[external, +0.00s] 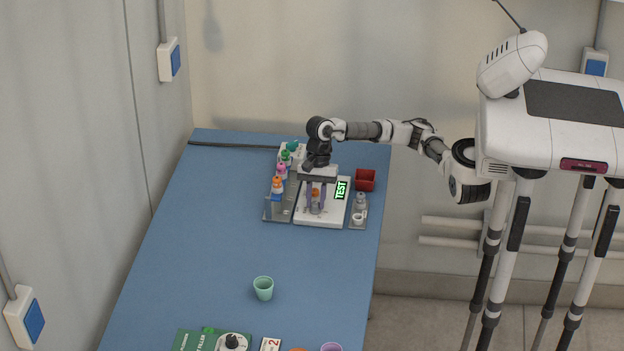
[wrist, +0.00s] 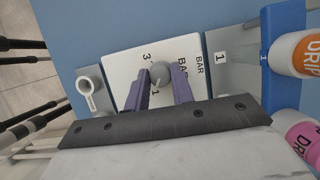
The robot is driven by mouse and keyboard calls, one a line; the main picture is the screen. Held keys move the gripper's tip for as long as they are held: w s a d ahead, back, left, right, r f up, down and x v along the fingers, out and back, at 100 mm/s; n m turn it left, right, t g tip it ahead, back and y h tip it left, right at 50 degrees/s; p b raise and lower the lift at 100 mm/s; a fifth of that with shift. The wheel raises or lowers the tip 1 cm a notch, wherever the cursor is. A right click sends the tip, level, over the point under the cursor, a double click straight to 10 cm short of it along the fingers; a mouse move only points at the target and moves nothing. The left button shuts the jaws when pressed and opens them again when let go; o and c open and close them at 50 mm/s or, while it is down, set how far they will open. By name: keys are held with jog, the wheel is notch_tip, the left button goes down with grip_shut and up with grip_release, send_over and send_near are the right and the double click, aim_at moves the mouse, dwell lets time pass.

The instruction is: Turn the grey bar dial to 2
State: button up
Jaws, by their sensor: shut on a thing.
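The grey bar dial (wrist: 160,73) is a round knob on a white panel marked BAR (wrist: 125,65). In the wrist view the numerals 3 and 1 show on the panel; I cannot see the 2. A pale pointer line on the dial seems to face the 1. My gripper (wrist: 163,82) has its two purple fingers shut on the dial, one on each side. In the external view my gripper (external: 316,207) reaches down from above onto the white panel (external: 325,218), and its fingers partly hide the dial.
A rack of coloured-cap bottles (external: 277,187) stands close on the left. A red box (external: 366,180) and a small grey holder (external: 357,223) are on the right. A green cup (external: 263,288) stands nearer the front; the blue table between is clear.

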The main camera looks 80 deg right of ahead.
jog(key=shift+f+b, duration=0.15)
jog(key=shift+b, duration=0.15)
jog(key=m+b, duration=0.1)
jog(key=b, duration=0.2)
jog(key=shift+f+m+t, duration=0.2)
jog(key=shift+m+t, duration=0.2)
jog(key=m+t+b, duration=0.1)
jog(key=m+b, duration=0.2)
jog(key=b, duration=0.3)
jog(key=shift+s+h, duration=0.15)
jog(key=shift+h, duration=0.25)
jog(key=m+t+b, duration=0.1)
jog(key=m+b, duration=0.3)
jog(key=shift+s+h+b, duration=0.1)
jog(key=shift+h+b, duration=0.25)
jog(key=shift+h, duration=0.05)
jog(key=m+b, duration=0.1)
jog(key=m+t+b, duration=0.1)
jog(key=b, duration=0.1)
jog(key=shift+a+r+m+h, duration=0.15)
jog(key=shift+r+m+h, duration=0.1)
jog(key=shift+m+h, duration=0.15)
jog(key=shift+r, duration=0.1)
jog(key=o, duration=1)
